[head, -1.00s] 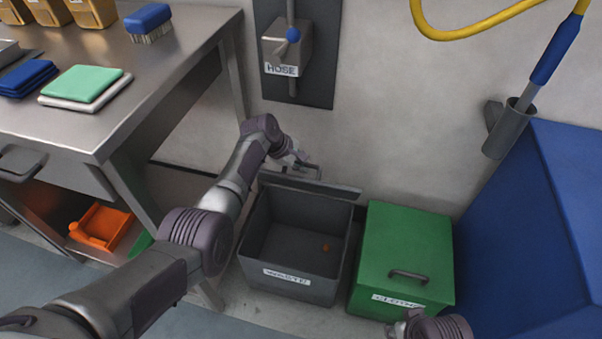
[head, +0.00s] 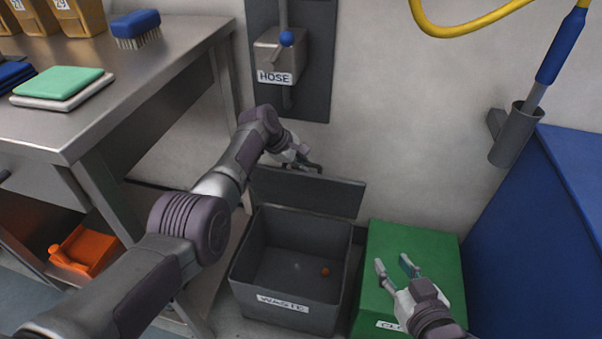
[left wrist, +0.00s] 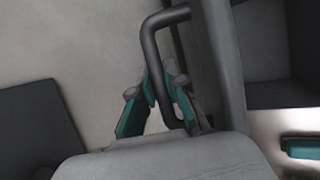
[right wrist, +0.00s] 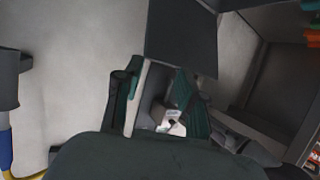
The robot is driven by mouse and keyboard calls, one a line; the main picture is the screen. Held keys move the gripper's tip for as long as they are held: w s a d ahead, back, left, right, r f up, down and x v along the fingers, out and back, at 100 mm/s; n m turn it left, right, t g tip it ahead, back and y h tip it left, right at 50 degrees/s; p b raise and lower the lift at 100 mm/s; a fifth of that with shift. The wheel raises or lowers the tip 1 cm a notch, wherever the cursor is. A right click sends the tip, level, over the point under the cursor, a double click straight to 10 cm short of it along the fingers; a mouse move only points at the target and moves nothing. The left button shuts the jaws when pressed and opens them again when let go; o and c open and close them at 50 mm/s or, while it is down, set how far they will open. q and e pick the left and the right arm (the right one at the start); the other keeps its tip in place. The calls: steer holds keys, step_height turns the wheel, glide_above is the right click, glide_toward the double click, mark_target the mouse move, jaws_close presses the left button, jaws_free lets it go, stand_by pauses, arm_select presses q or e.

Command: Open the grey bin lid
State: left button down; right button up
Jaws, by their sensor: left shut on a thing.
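The grey bin (head: 252,260), labelled WASTE, stands on the floor. Its lid (head: 330,193) is raised, standing steeply behind the opening near the wall. My left gripper (head: 308,167) is at the top of the lid. In the left wrist view, the fingers (left wrist: 157,88) are shut on the lid's dark bar handle (left wrist: 150,45), with the lid (left wrist: 219,60) beside them. My right gripper (head: 393,263) is open and empty above the green bin; its spread fingers (right wrist: 160,105) also show in the right wrist view.
The green bin (head: 385,235) stands shut right of the grey bin. A steel table (head: 130,100) stands left, a blue cabinet (head: 520,260) right. A hose box (head: 280,55) and a tube holder (head: 515,135) are on the wall.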

arm_select(q)
steer(key=shift+w+d+r+b, duration=0.2)
steer(key=shift+w+b, duration=0.35)
steer(key=shift+b, duration=0.15)
arm_select(e)
step_height(320, 180, up, 8)
steer(key=w+a+t+y, duration=0.1)
steer(key=w+t, duration=0.1)
steer(key=t, duration=0.3)
steer(key=shift+a+f+y, duration=0.2)
steer(key=shift+a+y, duration=0.15)
steer(key=shift+y, duration=0.05)
steer(key=shift+w, duration=0.1)
arm_select(q)
steer(key=c, duration=1.2)
jaws_free()
steer(key=shift+a, duration=0.15)
steer(key=v, duration=1.2)
steer(key=shift+s+f, duration=0.1)
steer(key=shift+f, duration=0.05)
